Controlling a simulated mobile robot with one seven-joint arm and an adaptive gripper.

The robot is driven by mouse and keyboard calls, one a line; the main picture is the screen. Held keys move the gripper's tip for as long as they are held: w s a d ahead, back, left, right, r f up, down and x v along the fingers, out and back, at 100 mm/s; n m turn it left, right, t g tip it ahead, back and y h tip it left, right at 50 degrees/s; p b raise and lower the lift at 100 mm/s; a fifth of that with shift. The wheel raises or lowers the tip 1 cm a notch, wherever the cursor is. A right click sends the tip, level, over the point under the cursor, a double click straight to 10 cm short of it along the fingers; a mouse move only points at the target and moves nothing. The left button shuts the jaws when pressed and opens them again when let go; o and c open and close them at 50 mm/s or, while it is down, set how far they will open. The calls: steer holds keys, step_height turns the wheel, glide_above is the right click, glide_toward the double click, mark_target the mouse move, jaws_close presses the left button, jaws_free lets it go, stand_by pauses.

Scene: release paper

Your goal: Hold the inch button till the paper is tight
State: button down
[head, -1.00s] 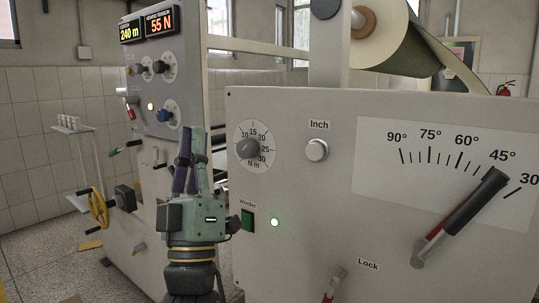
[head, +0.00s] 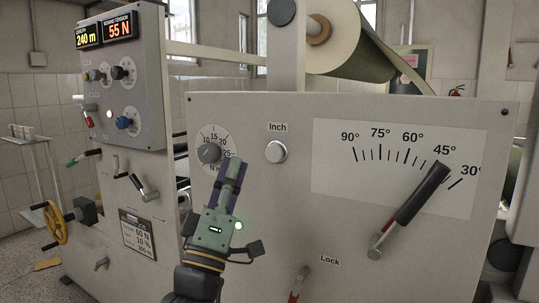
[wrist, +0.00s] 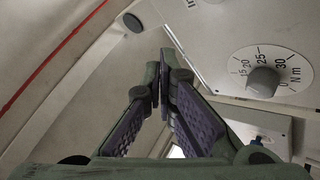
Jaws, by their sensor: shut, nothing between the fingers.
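The Inch button (head: 276,152) is a round silver push button on the grey panel, under its "Inch" label. My gripper (head: 236,162) points upward in front of the panel, below and left of the button and apart from it in the picture. Its fingers are shut and empty; the wrist view shows the fingertips together (wrist: 167,55). The fingers partly cover the right side of the N m dial (head: 208,153). The paper roll (head: 335,40) sits above the panel, with the paper running down to the right. The display (head: 117,30) reads 55 N, beside 240 m.
The Lock lever (head: 299,283) is low on the panel. A control cabinet (head: 130,75) with knobs and levers stands at left, with a yellow handwheel (head: 55,223).

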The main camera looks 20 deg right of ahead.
mark_target(274, 153)
steer(key=shift+w, duration=0.1)
steer(key=w+d+p, duration=0.1)
steer(key=w+d, duration=0.4)
steer(key=d, duration=0.2)
steer(key=shift+w, duration=0.2)
stand_by(1.4)
steer(key=shift+w+d, duration=0.2)
steer(key=shift+d, duration=0.05)
steer(key=shift+w+d, duration=0.3)
steer(key=shift+d, duration=0.15)
stand_by(4.9)
